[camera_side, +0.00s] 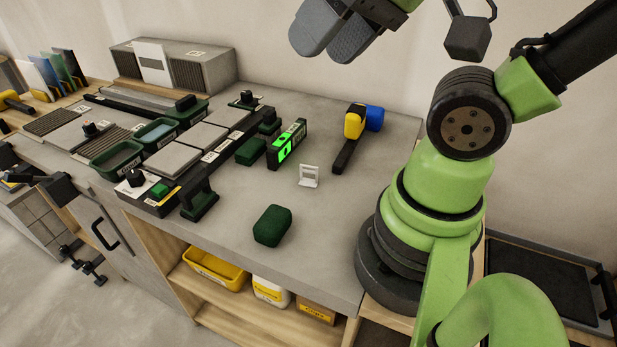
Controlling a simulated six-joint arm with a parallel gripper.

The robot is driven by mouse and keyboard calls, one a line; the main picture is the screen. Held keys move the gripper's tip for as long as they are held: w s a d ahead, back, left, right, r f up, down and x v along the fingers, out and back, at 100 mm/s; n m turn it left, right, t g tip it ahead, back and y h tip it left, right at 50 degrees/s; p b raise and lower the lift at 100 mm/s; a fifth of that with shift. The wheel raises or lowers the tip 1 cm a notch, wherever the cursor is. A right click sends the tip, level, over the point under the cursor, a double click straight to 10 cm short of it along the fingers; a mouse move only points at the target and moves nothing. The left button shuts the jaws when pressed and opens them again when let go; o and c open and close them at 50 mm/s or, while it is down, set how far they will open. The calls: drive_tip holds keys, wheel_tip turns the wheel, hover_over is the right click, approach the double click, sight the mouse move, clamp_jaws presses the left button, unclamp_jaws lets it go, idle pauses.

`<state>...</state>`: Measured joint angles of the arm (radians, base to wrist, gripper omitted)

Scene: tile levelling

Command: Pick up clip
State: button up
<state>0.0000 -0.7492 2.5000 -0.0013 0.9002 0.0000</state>
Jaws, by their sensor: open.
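A small white clip (309,181) stands upright on the grey worktop, right of the middle of the side view. My gripper (331,42) is at the top of the view, high above the worktop and apart from the clip. Its two dark grey fingers are open, and no object shows between them. Its upper part is cut off by the frame's top edge.
A level with a bright green face (287,146) stands left of the clip. A yellow, black and blue tool (354,123) lies behind it to the right. A dark green block (272,226) lies in front. Trays and grey tiles (173,159) fill the left; worktop around the clip is bare.

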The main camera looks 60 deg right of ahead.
drive_tip(key=w+d+f+n+g+h, duration=0.1)
drive_tip(key=d+f+n+g+h, duration=0.35)
drive_tip(key=f+g, duration=0.25)
drive_tip(key=n+t+h, duration=0.2)
drive_tip(key=n+h, duration=0.9)
drive_tip(key=n, duration=0.8)
hover_over(309, 170)
wheel_tip(309, 170, down, 16)
drive_tip(key=shift+a+f, duration=0.2)
drive_tip(key=shift+f, duration=1)
drive_tip(key=shift+a+f, duration=0.2)
drive_tip(key=shift+f, duration=0.95)
drive_tip(key=f, duration=0.1)
drive_tip(key=d+f, duration=0.1)
drive_tip(key=shift+d+f, duration=0.3)
drive_tip(key=shift+f, duration=0.05)
drive_tip(key=shift+w+d+f, duration=0.2)
drive_tip(key=shift+d+f, duration=0.05)
drive_tip(key=shift+d, duration=0.3)
drive_tip(key=c, duration=0.7)
